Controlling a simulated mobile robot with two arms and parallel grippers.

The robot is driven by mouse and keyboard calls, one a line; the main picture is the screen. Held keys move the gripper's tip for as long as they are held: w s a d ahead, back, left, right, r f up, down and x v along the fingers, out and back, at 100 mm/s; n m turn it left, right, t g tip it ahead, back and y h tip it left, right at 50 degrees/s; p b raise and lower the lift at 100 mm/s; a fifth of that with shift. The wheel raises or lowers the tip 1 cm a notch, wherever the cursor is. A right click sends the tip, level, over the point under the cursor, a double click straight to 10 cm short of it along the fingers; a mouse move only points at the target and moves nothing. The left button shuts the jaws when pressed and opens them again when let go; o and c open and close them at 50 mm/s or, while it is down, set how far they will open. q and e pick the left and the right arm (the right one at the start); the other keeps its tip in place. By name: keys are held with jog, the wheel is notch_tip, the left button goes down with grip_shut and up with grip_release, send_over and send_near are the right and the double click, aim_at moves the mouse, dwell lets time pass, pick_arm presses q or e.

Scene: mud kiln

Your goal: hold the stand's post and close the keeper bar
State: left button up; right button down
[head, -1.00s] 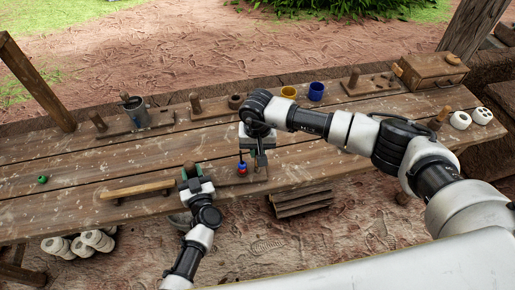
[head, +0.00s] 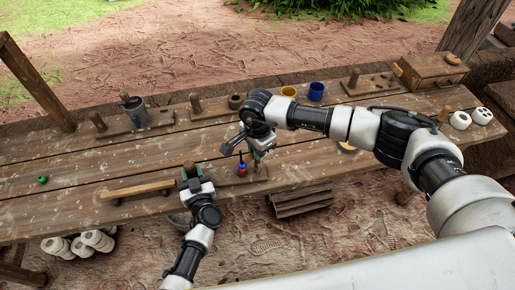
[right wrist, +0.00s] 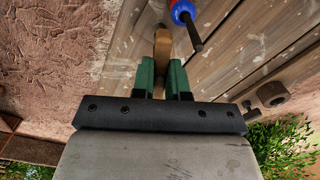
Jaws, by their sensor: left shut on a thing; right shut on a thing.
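My left gripper (head: 191,181) is shut around the stand's post (head: 189,167), whose rounded brown top shows above the fingers. My right gripper (head: 257,160) is at the right end of the stand's board (head: 228,172). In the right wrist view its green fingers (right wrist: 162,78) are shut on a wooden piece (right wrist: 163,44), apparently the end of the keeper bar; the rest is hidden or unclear. A red and blue piece with a dark rod (head: 241,168) stands between the two grippers. It also shows close beside the wooden piece in the right wrist view (right wrist: 184,12).
A long wooden handle (head: 138,190) lies at the table's front edge, left of my left gripper. The table's middle left is clear.

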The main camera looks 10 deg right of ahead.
jog(key=shift+m, duration=2.2)
jog(key=c, duration=1.1)
grip_release()
notch_tip(320, 180, up, 12)
jog(key=shift+r, duration=0.1)
